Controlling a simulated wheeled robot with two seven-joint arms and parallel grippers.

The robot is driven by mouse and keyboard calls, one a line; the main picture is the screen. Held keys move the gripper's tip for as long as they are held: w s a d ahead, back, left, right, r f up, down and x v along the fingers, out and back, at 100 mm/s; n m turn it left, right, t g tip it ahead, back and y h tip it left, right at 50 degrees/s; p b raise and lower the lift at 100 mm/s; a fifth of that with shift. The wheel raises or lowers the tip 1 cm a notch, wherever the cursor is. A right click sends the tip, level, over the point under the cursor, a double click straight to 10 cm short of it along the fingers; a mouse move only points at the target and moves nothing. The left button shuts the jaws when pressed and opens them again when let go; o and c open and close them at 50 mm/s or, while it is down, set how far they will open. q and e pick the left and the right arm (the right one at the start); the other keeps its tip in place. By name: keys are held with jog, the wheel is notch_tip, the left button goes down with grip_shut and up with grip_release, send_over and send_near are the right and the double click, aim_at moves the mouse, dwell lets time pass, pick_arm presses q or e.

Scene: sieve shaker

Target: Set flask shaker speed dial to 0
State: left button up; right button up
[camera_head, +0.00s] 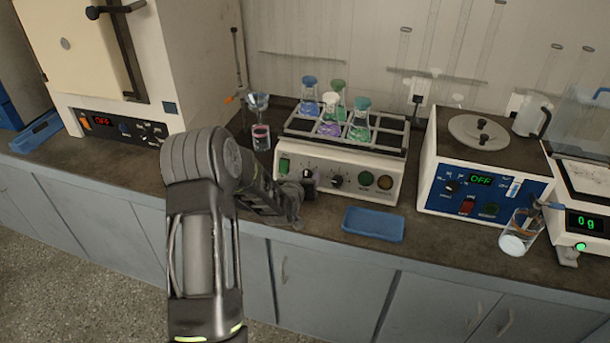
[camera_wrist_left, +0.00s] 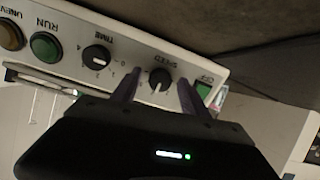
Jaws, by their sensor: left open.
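The flask shaker (camera_head: 345,160) stands on the bench with several stoppered flasks of coloured liquid in its rack. Its speed dial (camera_wrist_left: 161,79) is a black knob on the white front panel, between the OFF switch (camera_wrist_left: 203,90) and the time dial (camera_wrist_left: 97,57). The wrist view shows the panel upside down. My left gripper (camera_wrist_left: 159,82) is open, with one finger on each side of the speed dial. I cannot tell if the fingers touch it. In the head view the left gripper (camera_head: 294,190) is at the panel's left part. The dial's exact setting is too small to read.
A blue tray (camera_head: 373,224) lies in front of the shaker. A glass with pink liquid (camera_head: 261,137) stands left of it, near my arm. A centrifuge-like device (camera_head: 480,165) reading OFF, a beaker (camera_head: 517,236) and a balance (camera_head: 583,225) are to the right.

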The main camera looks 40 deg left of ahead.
pick_arm(q)
jog(key=shift+w, duration=0.15)
jog(key=shift+c, duration=0.2)
grip_shut()
dwell(0.3)
